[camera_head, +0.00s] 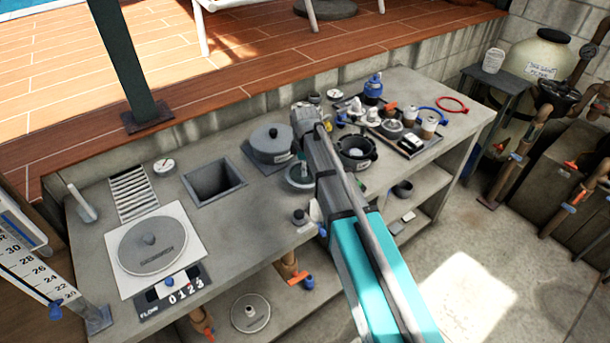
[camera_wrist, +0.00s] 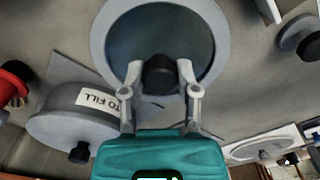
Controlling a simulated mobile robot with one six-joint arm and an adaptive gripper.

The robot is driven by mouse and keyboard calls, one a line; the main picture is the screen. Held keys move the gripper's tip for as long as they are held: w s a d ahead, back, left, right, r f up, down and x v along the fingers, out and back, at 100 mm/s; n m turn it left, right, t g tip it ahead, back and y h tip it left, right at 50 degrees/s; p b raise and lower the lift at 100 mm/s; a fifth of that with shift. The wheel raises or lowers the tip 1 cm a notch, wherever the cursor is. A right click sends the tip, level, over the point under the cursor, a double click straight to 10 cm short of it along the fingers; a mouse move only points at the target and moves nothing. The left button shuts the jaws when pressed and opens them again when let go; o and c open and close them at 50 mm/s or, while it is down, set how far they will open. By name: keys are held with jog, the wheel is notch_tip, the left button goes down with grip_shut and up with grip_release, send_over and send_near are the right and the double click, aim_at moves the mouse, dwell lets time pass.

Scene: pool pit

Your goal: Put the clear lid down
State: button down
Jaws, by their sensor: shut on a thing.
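The clear lid (camera_wrist: 160,18) is round, with a grey rim, a bluish see-through middle and a dark knob. In the wrist view my gripper (camera_wrist: 160,76) is shut on the dark knob, one finger on each side. In the head view the lid (camera_head: 298,182) shows low over the counter, partly hidden by my arm.
A lidded grey pot (camera_head: 270,143) stands close by; its "TO FILL" label (camera_wrist: 97,100) shows in the wrist view. A square opening (camera_head: 213,182) lies left. A black pot (camera_head: 357,151) and a crowded tray (camera_head: 432,150) stand right. A grey disc (camera_head: 152,244) lies far left.

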jog(key=shift+f+b, duration=0.6)
jog(key=shift+f, duration=0.3)
jog(key=shift+f, duration=0.15)
jog(key=shift+c, duration=1.8)
grip_release()
jog(key=shift+r, duration=0.2)
notch_tip(320, 180, up, 12)
jog(key=p, duration=1.2)
